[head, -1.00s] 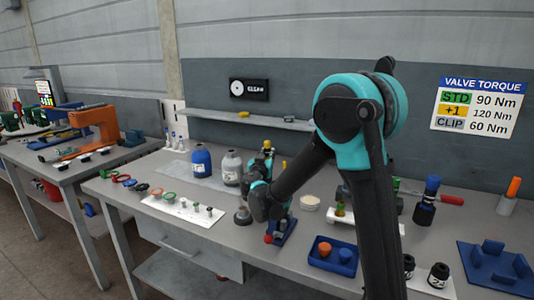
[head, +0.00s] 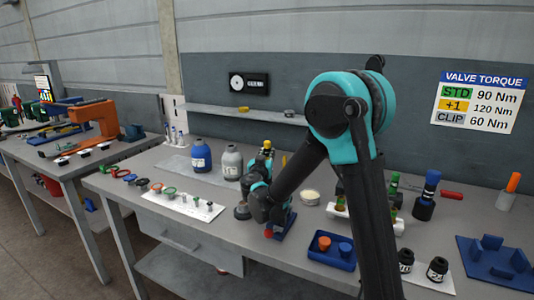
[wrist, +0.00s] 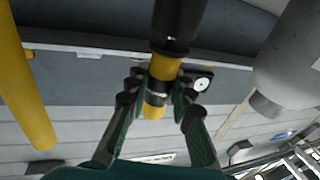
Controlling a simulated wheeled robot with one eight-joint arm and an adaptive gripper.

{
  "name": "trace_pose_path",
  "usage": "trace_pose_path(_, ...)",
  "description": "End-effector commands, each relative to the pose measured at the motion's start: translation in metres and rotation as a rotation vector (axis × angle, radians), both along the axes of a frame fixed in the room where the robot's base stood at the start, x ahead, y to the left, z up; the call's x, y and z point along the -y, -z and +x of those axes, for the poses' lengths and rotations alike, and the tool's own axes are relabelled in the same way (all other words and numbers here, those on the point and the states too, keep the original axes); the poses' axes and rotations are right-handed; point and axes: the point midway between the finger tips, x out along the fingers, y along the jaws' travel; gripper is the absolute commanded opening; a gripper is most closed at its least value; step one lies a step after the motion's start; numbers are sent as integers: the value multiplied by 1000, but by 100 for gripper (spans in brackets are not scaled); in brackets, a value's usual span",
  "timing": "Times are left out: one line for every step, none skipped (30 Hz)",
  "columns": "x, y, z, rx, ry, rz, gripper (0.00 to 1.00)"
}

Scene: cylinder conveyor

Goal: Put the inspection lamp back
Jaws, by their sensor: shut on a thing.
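In the wrist view my gripper (wrist: 155,92) is shut on a yellow and black cylindrical thing, which looks like the inspection lamp (wrist: 166,67). Its yellow part runs between the two fingers and a thick black part extends past them toward the top of the picture. In the head view my gripper (head: 261,163) is above the bench, partly hidden by my own arm. A small yellow part of the lamp (head: 267,145) shows at its upper end. The lamp's resting place cannot be told from these frames.
The bench (head: 130,195) carries a blue bottle (head: 200,157) and a grey bottle (head: 231,162) left of my gripper. A blue tray (head: 331,262) stands in front right. A wall shelf (head: 215,112) runs behind. In the wrist view a yellow bar (wrist: 25,95) is at left.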

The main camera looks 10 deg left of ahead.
Motion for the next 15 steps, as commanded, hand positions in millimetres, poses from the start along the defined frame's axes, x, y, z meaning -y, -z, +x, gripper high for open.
trace_pose_path(0,1,0,0,0,0,0)
trace_pose_path(0,2,0,0,0,0,0)
trace_pose_path(0,3,0,0,0,0,0)
trace_pose_path(0,3,0,0,0,0,0)
trace_pose_path(0,4,0,0,0,0,0)
trace_pose_path(0,5,0,0,0,0,0)
trace_pose_path(0,6,0,0,0,0,0)
trace_pose_path(0,7,0,0,0,0,0)
trace_pose_path(0,8,0,0,0,0,0)
trace_pose_path(0,8,0,0,0,0,0)
trace_pose_path(0,9,0,0,0,0,0)
trace_pose_path(0,10,0,0,0,0,0)
trace_pose_path(0,10,0,0,0,0,0)
trace_pose_path(0,10,0,0,0,0,25)
trace_pose_path(0,10,0,0,0,0,30)
